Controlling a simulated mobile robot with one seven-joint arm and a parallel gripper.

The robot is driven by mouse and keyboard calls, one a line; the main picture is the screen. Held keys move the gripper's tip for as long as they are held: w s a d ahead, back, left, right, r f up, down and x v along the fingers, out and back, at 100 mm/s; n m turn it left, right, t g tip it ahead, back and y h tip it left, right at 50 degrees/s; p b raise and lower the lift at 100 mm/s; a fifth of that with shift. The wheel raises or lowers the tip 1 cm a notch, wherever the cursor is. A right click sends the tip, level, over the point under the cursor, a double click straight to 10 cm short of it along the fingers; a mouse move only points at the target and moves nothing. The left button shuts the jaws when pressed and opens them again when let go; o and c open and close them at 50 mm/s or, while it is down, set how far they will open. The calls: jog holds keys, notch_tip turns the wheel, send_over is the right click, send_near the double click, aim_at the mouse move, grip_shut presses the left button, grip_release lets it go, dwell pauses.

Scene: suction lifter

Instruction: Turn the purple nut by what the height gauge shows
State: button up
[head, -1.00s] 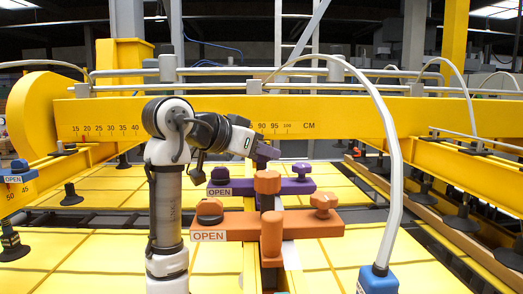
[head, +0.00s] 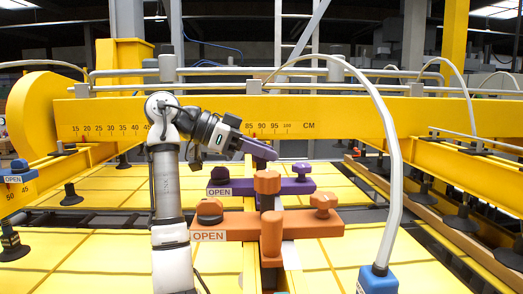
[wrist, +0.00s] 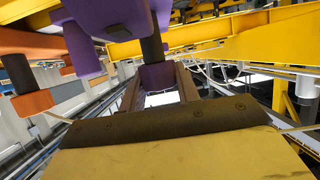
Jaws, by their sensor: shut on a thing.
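The purple nut (head: 268,152) sits at the tip of my gripper (head: 259,149), just behind the orange knob in the head view. In the wrist view the purple nut (wrist: 158,76) lies between my brown fingers, at the end of a dark post. My gripper is shut on it. The post runs to the purple bar (head: 285,187), which carries an OPEN label and a purple knob (head: 301,170). A centimetre scale (head: 275,128) runs along the yellow beam; a small red mark seems to sit near its right part. I cannot tell if this is the height gauge.
The orange bar (head: 315,224), with its orange knob (head: 267,182) and OPEN label, stands in front of the purple one. A white hose (head: 390,150) arches down to a blue fitting (head: 377,280) at right. Yellow panels (head: 100,262) lie below.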

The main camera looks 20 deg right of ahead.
jog(key=shift+m+g, duration=0.4)
jog(key=o, duration=1)
